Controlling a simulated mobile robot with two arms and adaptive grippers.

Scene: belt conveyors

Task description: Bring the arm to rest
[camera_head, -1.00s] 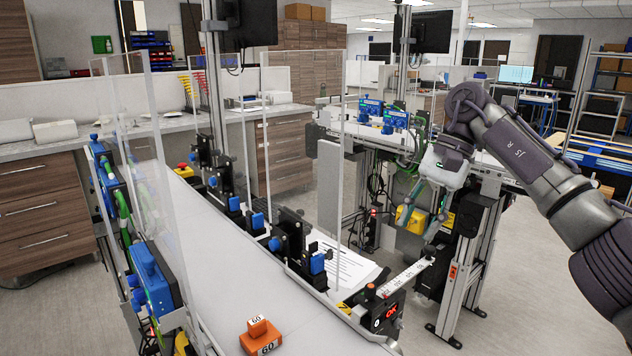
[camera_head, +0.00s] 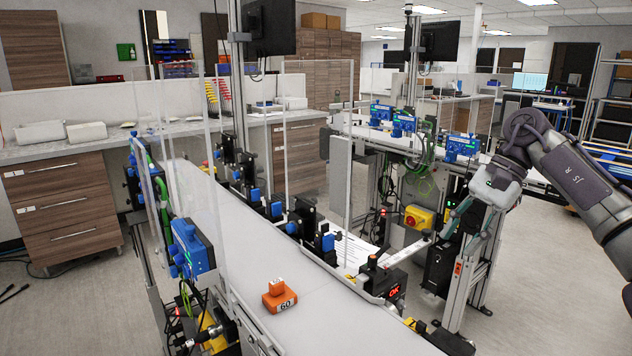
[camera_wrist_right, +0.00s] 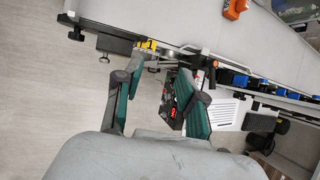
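My right arm comes in from the right in the head view. Its gripper (camera_head: 460,226) hangs in the air to the right of the near conveyor (camera_head: 245,255), pointing down and left. In the right wrist view the two teal-and-grey fingers of the gripper (camera_wrist_right: 158,78) stand apart with nothing between them. My left arm and gripper are not in view. An orange block marked 60 (camera_head: 280,298) lies on the near conveyor, well away from the right gripper. It also shows at the top of the right wrist view (camera_wrist_right: 235,8).
A second conveyor (camera_head: 375,138) with blue sensors stands behind. A yellow switch box (camera_head: 418,217) and a black box with a red display (camera_head: 394,290) are near the right gripper. Clear panels line the near conveyor. Open floor (camera_head: 540,290) is at the right.

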